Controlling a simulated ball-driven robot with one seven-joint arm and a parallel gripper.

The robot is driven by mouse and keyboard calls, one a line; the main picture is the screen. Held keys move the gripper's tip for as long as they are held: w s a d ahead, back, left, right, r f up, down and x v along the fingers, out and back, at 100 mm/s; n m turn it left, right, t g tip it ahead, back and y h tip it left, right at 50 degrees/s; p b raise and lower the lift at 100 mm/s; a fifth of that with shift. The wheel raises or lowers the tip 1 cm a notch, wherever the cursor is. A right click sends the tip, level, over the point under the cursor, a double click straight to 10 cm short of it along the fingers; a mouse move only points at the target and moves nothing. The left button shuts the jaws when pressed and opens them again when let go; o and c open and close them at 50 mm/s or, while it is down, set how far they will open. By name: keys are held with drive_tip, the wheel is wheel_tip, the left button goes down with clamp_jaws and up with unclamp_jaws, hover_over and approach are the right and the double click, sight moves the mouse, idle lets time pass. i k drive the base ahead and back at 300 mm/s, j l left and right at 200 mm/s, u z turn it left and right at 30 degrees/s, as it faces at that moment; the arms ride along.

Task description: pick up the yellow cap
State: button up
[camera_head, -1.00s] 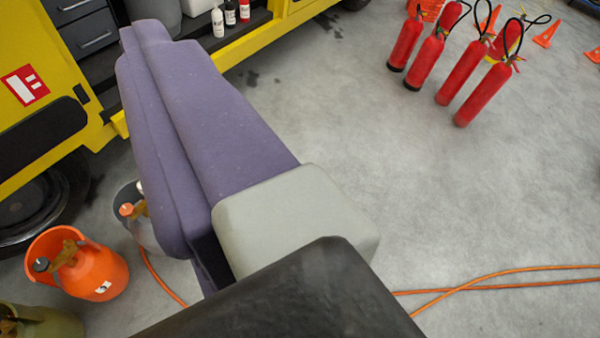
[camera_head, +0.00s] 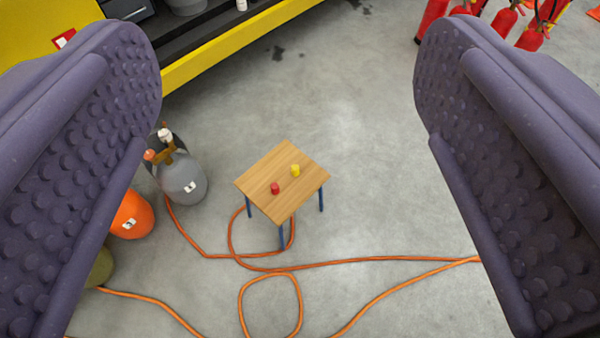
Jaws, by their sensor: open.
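The yellow cap (camera_head: 295,170) stands on a small square wooden table (camera_head: 262,178) with blue legs, near the middle of the view. A red cap (camera_head: 275,188) stands on the same table, to the lower left of the yellow one. My gripper (camera_head: 290,150) is wide open, with its two purple studded fingers at the left and right sides of the picture. Nothing is between the fingers up close. The table and caps appear well beyond the fingers, seen from above.
An orange hose (camera_head: 350,260) loops over the grey floor around the table. A grey cylinder (camera_head: 183,182) and an orange cylinder (camera_head: 131,215) stand left of it. A yellow vehicle (camera_head: 215,55) is at the back left. Red extinguishers (camera_head: 504,22) stand at the back right.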

sight(295, 168)
drive_tip(key=u, duration=1.5)
drive_tip(key=z, duration=1.5)
drive_tip(key=i+l+u, duration=0.45)
drive_tip(key=i+l, duration=1.7)
